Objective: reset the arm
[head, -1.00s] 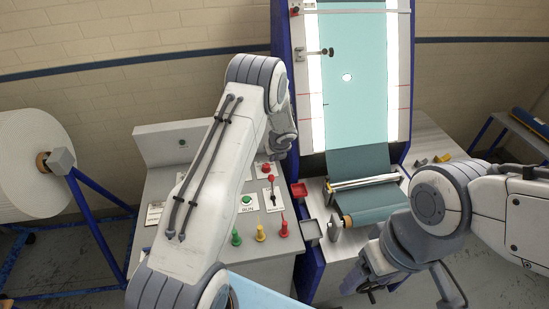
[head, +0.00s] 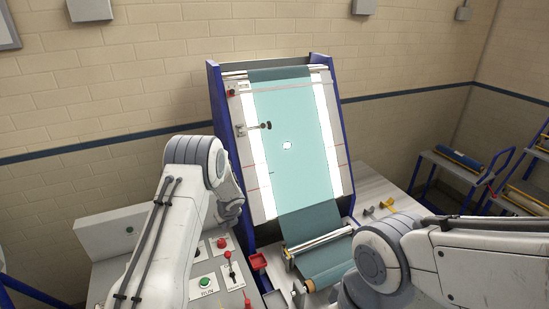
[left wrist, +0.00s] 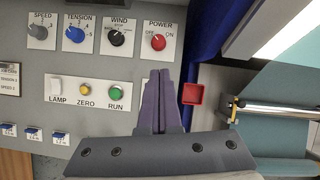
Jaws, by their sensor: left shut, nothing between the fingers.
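My left arm comes in from the left in the head view, its wrist (head: 228,200) in front of the machine's left edge. In the left wrist view my left gripper (left wrist: 158,78) is shut and empty. Its tips lie over the grey control panel (left wrist: 115,72), just below the red POWER knob (left wrist: 158,42) in the picture. I cannot tell the gap to the panel. The green RUN button (left wrist: 115,91) is left of the fingers. My right arm shows at the lower right in the head view, but its gripper is out of frame.
A red tray (left wrist: 193,94) is just right of the left fingers, and a roller (head: 318,240) is beyond. A rack with rolls (head: 455,157) stands at the right wall.

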